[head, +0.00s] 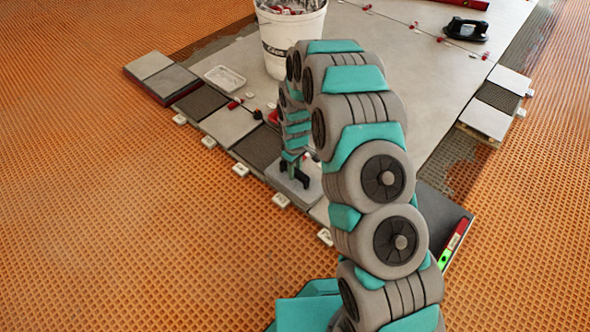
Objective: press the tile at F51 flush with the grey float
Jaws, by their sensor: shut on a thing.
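My gripper (294,176), with dark fingers, is low over the row of tiles, near the slab's front edge. It is shut on what appears to be the grey float, a pale grey flat plate (300,193) under the fingers. The plate is hard to tell from the light tile beneath it, so I cannot tell whether they touch. White tags, one of them a tag (281,200) by the gripper, line the row's outer edge. Their lettering is too small to read, so I cannot pick out F51. My arm hides part of the row to the right.
A white bucket (290,42) and a white tray (225,78) stand on the large grey slab (395,75) behind the row. A black handled tool (466,29) lies at the back right. A red and green level (453,245) lies at the right. Orange matting surrounds the slab.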

